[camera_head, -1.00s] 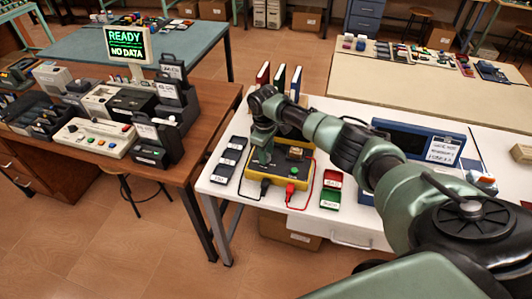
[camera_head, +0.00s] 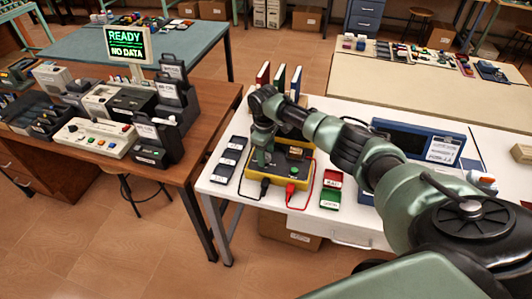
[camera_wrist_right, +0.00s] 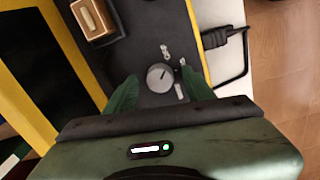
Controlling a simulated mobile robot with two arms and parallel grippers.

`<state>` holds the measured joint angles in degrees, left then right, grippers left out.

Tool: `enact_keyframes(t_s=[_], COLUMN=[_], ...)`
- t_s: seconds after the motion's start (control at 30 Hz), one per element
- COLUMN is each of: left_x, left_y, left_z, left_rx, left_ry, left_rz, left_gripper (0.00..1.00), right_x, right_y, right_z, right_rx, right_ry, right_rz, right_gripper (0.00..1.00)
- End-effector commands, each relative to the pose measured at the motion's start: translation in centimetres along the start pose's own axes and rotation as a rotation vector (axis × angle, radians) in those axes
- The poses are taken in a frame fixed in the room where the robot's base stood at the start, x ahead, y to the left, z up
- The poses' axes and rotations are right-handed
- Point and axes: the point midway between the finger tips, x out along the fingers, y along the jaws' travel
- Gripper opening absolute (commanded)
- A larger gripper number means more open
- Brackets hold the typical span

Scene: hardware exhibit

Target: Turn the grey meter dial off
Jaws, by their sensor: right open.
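The yellow meter (camera_head: 274,181) with a dark top panel stands on the white table, with a green button and a red and a black plug at its front. Its round grey dial (camera_wrist_right: 160,77) shows in the right wrist view with a pale pointer mark and small white labels beside it. My right gripper (camera_head: 262,160) points down over the left part of the meter. In the right wrist view its two green fingers (camera_wrist_right: 160,80) are open, one on each side of the dial, with visible gaps. In the head view the gripper hides the dial. My left gripper is not in view.
Black labelled blocks (camera_head: 229,160) lie left of the meter, and red and green blocks (camera_head: 331,189) lie right of it. Upright coloured binders (camera_head: 280,80) stand behind. A blue device (camera_head: 420,141) stands to the right. A red cable (camera_head: 308,185) loops beside the meter.

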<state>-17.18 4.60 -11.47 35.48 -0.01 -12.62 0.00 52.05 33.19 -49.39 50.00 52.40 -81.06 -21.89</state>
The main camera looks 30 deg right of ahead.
Motion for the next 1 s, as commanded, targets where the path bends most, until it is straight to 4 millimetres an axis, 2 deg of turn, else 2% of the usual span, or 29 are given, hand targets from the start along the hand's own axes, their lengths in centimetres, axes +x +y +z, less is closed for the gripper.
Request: enact_keyframes(t_s=[0.17, 0.5, 0.67, 1.0], left_x=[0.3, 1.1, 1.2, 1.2], left_y=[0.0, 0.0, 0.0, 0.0], left_z=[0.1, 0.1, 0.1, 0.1], left_rx=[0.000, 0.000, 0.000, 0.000], left_ry=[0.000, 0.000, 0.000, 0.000], left_rz=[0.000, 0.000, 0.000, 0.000], left_gripper=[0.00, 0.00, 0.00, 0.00], right_x=[-1.7, -6.9, -7.7, -7.8], right_y=[0.1, 0.1, 0.0, 0.0], right_z=[0.0, -0.1, 0.0, 0.0], right_rx=[0.001, 0.000, 0.000, 0.000], right_ry=[0.003, 0.003, 0.000, 0.001], right_rz=[0.002, 0.001, 0.001, 0.000], right_gripper=[0.53, 0.53, 0.53, 0.53])
